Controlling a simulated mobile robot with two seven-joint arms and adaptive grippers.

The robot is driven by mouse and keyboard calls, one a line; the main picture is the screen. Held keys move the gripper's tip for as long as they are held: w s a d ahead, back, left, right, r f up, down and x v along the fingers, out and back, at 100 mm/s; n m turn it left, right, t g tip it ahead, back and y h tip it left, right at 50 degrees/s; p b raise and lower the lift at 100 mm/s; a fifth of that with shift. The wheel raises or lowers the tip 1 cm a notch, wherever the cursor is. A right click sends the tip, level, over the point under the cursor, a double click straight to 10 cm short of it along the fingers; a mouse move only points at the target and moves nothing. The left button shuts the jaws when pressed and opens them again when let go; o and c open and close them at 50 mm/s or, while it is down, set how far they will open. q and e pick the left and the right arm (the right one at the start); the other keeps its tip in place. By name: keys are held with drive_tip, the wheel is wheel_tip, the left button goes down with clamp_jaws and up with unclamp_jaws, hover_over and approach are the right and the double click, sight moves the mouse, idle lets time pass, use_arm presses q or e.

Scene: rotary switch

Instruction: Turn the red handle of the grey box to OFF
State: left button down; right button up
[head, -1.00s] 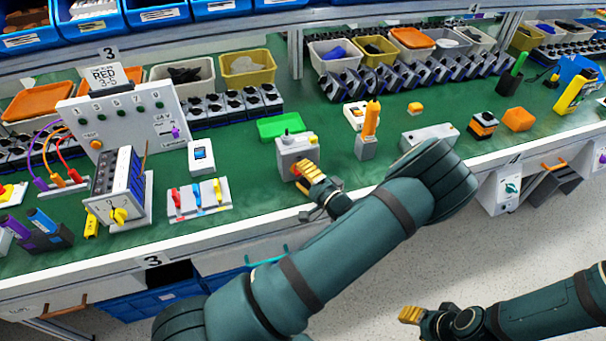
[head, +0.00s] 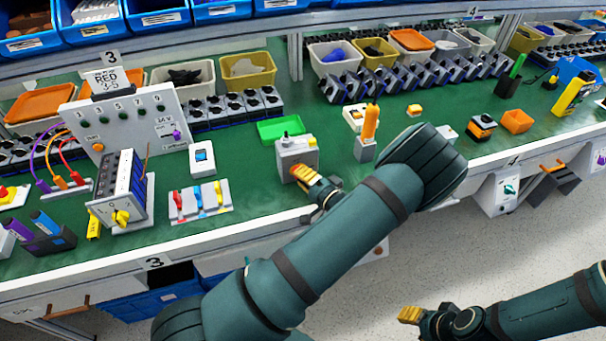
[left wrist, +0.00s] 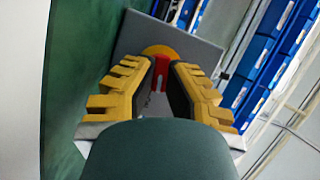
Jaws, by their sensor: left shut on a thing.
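The grey box (head: 293,150) stands on the green bench top near its front edge. In the left wrist view its grey face (left wrist: 195,48) carries a yellow disc (left wrist: 157,50) with the red handle (left wrist: 162,66) in front of it. My left gripper (head: 301,175) is at the box's front face, and in the left wrist view its yellow-and-black fingers (left wrist: 161,78) are shut on the red handle from both sides. In the head view the gripper hides the handle, and I cannot read any ON or OFF mark. My right gripper (head: 410,314) hangs over the floor, away from the bench.
A green tray (head: 280,128) lies behind the box. A grey block with an orange tool (head: 369,128) stands to its right, close to my left arm. A panel with red, yellow and blue levers (head: 200,201) lies to its left.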

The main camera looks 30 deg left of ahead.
use_arm(q)
drive_tip(key=n+h+p, duration=0.1)
drive_tip(key=n+h, duration=0.1)
drive_tip(key=n, duration=0.1)
drive_tip(key=shift+r+n+t+p, duration=0.15)
drive_tip(key=shift+n+t+p, duration=0.15)
drive_tip(key=shift+n+p, duration=0.1)
drive_tip(key=n+h, duration=0.1)
drive_tip(key=n, duration=0.1)
drive_tip(key=shift+s+a+n+t, duration=0.1)
drive_tip(key=shift+n+t, duration=0.2)
drive_tip(key=shift+t, duration=0.1)
drive_tip(key=shift+n+t+h+b, duration=0.45)
drive_tip(key=shift+n+h, duration=0.45)
drive_tip(key=shift+n, duration=0.3)
drive_tip(key=shift+s+n+t+h+b, duration=0.1)
drive_tip(key=shift+n+t+h+b, duration=0.5)
drive_tip(key=shift+n+b, duration=0.6)
drive_tip(key=c, duration=1)
unclamp_jaws()
